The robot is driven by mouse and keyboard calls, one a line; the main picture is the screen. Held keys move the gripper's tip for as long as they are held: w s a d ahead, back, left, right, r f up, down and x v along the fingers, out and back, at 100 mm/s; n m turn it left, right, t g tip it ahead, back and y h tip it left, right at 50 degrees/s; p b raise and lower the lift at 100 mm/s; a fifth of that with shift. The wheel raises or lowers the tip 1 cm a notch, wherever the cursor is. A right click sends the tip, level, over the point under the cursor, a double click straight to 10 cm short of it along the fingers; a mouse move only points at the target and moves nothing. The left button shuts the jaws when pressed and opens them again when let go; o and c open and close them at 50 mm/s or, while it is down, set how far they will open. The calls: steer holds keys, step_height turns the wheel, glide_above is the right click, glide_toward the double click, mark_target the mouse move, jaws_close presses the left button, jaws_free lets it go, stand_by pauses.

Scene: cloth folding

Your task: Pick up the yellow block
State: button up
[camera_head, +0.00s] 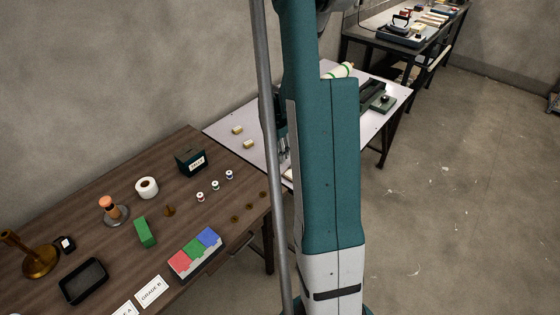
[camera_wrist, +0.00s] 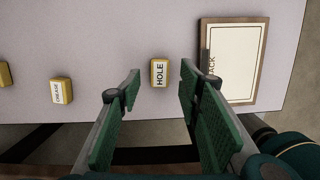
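In the head view two yellow blocks (camera_head: 237,130) (camera_head: 249,144) show on the pale table, left of my arm. My gripper (camera_wrist: 161,71) is open and empty, its green fingers apart. I cannot tell its height above the block. In the head view my arm mostly hides it.
A framed board (camera_wrist: 236,62) lies right of the HOLE block, close to my right finger. The pale table's edge (camera_wrist: 100,122) runs below the blocks. A brown table (camera_head: 100,215) at left holds a green block (camera_head: 144,232), a black tray (camera_head: 83,283) and a tape roll (camera_head: 147,187).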

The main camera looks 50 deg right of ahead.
steer(key=shift+d+f+b, duration=0.15)
steer(key=shift+f+b, duration=0.15)
steer(key=shift+f, duration=1.1)
steer(key=c, duration=0.8)
